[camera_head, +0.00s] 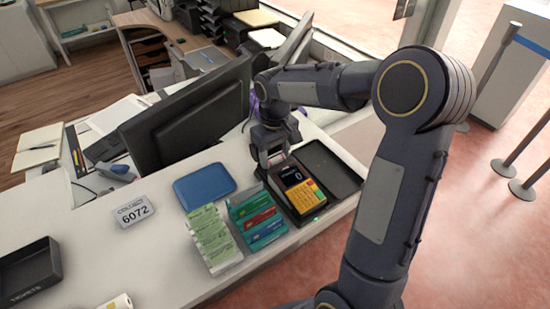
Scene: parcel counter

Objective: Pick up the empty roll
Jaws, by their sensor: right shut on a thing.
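My right gripper (270,162) reaches down to the far end of a card terminal (301,190) with yellow keys and a lit screen. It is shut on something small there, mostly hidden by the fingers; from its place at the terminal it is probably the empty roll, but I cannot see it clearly. A white paper roll (117,302) lies at the bottom left, cut off by the picture's lower edge. My left gripper is not in view.
A dark tray (328,168) lies right of the terminal. Left of it are card racks (257,217) (213,238), a blue pad (204,185) and a 6072 sign (133,212). A monitor (190,115) stands behind. A black tray (30,275) is far left; the counter between is mostly clear.

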